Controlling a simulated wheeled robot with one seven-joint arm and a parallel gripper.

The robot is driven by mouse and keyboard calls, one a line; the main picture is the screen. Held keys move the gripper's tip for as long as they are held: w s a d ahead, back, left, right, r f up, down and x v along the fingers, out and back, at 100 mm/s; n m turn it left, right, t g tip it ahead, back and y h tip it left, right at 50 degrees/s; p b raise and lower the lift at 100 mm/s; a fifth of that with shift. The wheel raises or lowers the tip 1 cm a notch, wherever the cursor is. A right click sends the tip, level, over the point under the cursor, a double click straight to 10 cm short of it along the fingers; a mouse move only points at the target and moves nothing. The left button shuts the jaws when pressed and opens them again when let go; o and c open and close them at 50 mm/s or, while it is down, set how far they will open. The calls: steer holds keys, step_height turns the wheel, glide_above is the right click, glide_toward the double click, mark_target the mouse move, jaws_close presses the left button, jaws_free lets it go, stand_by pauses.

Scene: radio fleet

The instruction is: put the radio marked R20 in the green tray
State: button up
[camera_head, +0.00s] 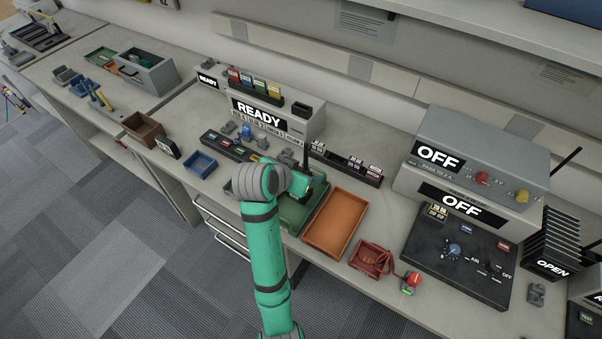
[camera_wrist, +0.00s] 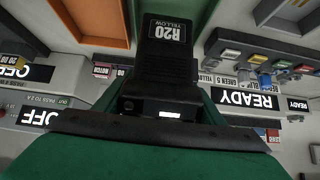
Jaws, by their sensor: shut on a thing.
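My gripper (camera_head: 307,187) is shut on a black radio. The wrist view shows the radio (camera_wrist: 165,75) close up, with a label reading R20 YELLOW. In the head view my arm hides most of the radio. The green tray (camera_head: 293,218) lies under and beside my gripper, left of the orange tray, and my arm covers much of it. Its green surface shows behind the radio in the wrist view (camera_wrist: 207,14). I cannot tell whether the radio touches the tray.
The orange tray (camera_head: 336,222) looks empty. A small red bin (camera_head: 370,260) stands to its right, a blue bin (camera_head: 200,164) to the left. Behind are the READY box (camera_head: 272,117) and a low rack (camera_head: 346,165). The OFF console (camera_head: 461,252) fills the right.

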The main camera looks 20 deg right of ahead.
steer(key=f, duration=0.1)
steer(key=w+f, duration=0.1)
steer(key=f, duration=0.1)
steer(key=shift+d+f, duration=0.1)
steer(key=shift+f, duration=0.5)
steer(key=shift+d, duration=0.1)
steer(key=shift+f, duration=0.1)
steer(key=o, duration=1.4)
steer(key=shift+s, duration=0.1)
